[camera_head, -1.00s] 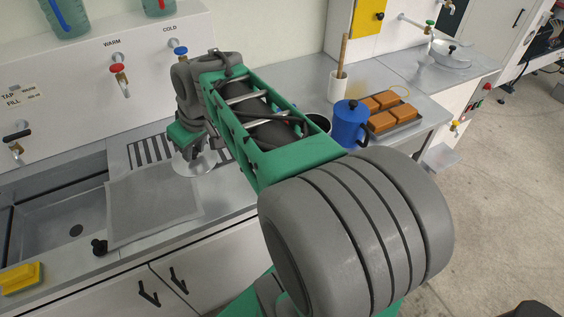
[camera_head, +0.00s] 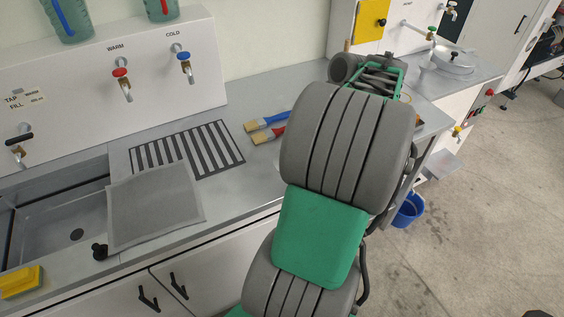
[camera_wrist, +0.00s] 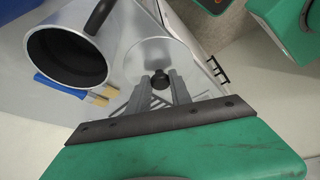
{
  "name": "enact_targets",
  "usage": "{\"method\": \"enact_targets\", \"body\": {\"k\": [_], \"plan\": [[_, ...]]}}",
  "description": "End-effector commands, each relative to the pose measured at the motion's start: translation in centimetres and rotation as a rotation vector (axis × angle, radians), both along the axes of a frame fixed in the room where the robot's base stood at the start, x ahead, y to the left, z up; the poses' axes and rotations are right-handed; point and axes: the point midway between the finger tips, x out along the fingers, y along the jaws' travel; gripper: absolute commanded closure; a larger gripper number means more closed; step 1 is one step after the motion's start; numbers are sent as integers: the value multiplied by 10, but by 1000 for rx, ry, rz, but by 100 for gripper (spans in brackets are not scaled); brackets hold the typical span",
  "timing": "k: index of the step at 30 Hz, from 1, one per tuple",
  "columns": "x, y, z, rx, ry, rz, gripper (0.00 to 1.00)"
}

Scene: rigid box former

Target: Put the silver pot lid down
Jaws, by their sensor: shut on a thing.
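The silver pot lid (camera_wrist: 145,55) shows in the wrist view as a round shiny disc with a black knob (camera_wrist: 160,82). My gripper (camera_wrist: 163,84) is shut on this knob. The lid lies beside an open pot (camera_wrist: 88,61) with a dark inside and a black handle. I cannot tell how high the lid is above the counter. In the head view my own arm hides the gripper, the lid and the pot.
A sink (camera_head: 60,215) is at left. A blue bucket (camera_head: 408,212) shows beyond my arm.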

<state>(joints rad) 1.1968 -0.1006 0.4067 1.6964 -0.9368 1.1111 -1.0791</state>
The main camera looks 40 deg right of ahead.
Motion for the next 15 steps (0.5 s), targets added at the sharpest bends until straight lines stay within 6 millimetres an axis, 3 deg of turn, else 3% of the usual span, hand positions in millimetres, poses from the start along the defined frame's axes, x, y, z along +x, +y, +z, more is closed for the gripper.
{"method": "enact_targets", "body": {"k": [2, 6, 15], "plan": [[19, 0, -7, 1, 1, 4, 100], [38, -1, -34, 3, 1, 0, 100], [62, -3, -61, 1, 1, -3, 100]]}}
